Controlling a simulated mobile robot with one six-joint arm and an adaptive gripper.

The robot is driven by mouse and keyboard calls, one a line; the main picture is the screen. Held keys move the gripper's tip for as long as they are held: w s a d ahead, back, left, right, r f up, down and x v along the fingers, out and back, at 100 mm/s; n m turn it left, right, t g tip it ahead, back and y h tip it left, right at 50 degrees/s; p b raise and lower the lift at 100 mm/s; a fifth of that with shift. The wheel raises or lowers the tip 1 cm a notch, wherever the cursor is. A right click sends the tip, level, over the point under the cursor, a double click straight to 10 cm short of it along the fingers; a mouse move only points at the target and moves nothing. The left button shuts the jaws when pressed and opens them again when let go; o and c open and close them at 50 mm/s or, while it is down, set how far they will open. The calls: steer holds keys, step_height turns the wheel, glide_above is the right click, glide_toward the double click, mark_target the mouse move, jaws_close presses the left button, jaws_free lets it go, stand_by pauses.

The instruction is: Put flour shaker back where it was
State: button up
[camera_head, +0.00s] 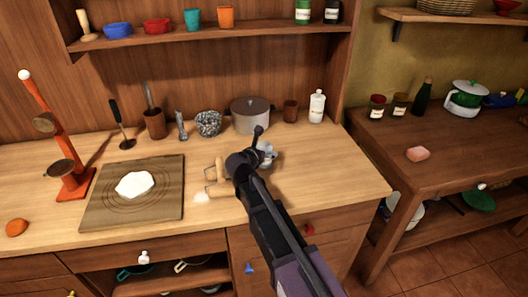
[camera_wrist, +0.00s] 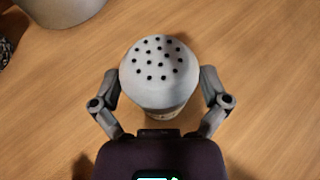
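The flour shaker (camera_wrist: 158,70) has a pale grey domed top with several dark holes. In the wrist view it is upright between the two fingers of my gripper (camera_wrist: 159,82). A finger meets it closely on each side, and my gripper looks shut on it. In the head view the shaker (camera_head: 267,149) is a small pale shape beside my gripper (camera_head: 258,150), partly hidden by it. It is over the counter in front of the grey pot; I cannot tell whether its base touches the wood.
The grey pot (camera_head: 250,114) and a speckled bowl (camera_head: 208,123) stand behind. Wooden pieces (camera_head: 217,171) and a small white heap (camera_head: 202,197) lie left of my gripper. A board (camera_head: 110,213) with white dough (camera_head: 134,185) is farther left. The right counter end (camera_head: 345,180) is clear.

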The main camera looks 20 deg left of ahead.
steer(key=shift+r, duration=0.15)
stand_by(0.3)
steer(key=shift+s+r+p, duration=0.15)
steer(key=shift+s+p, duration=0.05)
steer(key=shift+p, duration=0.1)
steer(key=p+v, duration=0.4)
steer(key=v, duration=0.7)
steer(key=shift+s, duration=0.3)
steer(key=shift+a, duration=0.2)
